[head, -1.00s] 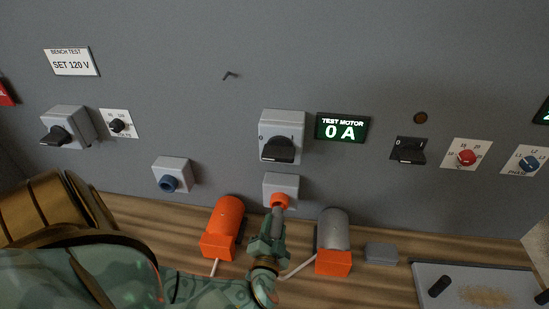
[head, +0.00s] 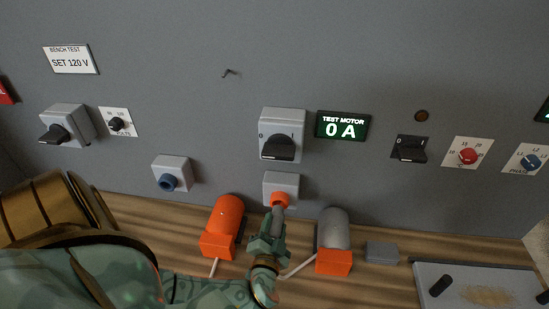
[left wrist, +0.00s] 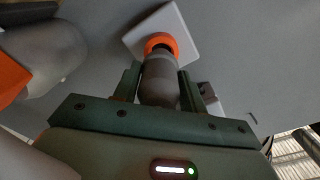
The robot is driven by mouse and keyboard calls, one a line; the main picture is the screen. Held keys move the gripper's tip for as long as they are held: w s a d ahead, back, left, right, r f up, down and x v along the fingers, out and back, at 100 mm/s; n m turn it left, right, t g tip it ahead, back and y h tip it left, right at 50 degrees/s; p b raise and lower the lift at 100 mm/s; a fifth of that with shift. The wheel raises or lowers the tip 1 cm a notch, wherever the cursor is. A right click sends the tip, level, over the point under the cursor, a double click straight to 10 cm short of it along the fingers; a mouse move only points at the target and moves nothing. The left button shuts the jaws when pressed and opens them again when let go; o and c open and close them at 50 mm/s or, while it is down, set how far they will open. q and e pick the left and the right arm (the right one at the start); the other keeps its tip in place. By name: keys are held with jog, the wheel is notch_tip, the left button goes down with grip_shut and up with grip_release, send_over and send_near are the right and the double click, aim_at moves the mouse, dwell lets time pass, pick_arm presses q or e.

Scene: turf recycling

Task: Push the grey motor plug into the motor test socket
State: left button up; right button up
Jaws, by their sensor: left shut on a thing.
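The grey motor plug (left wrist: 160,80) is held in my left gripper (head: 272,232), which is shut on it. The same gripper shows in the left wrist view (left wrist: 158,88), with a finger on each side of the plug. The motor test socket (head: 281,186) is a light grey wall box with an orange ring, below a black rotary switch. In the left wrist view the socket (left wrist: 178,32) is straight ahead, and the plug's front end is at its orange ring (left wrist: 160,42). I cannot tell how deep the plug sits. My right gripper is not in view.
An orange motor (head: 226,220) lies left of my gripper and a grey motor (head: 333,232) with an orange end lies right, both close. A blue socket (head: 170,176) is on the wall to the left. The test motor display (head: 342,127) reads 0 A. A grey block (head: 381,252) and tray (head: 475,270) are at right.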

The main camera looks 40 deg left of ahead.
aim_at(277, 215)
pick_arm(q)
jog(key=shift+b+x, duration=1)
jog(key=shift+x, duration=1.05)
jog(key=o, duration=1.1)
jog(key=shift+a, duration=0.1)
jog(key=b+v, duration=0.2)
jog(key=v, duration=1.4)
jog(key=shift+s+b, duration=0.1)
jog(key=shift+b, duration=0.2)
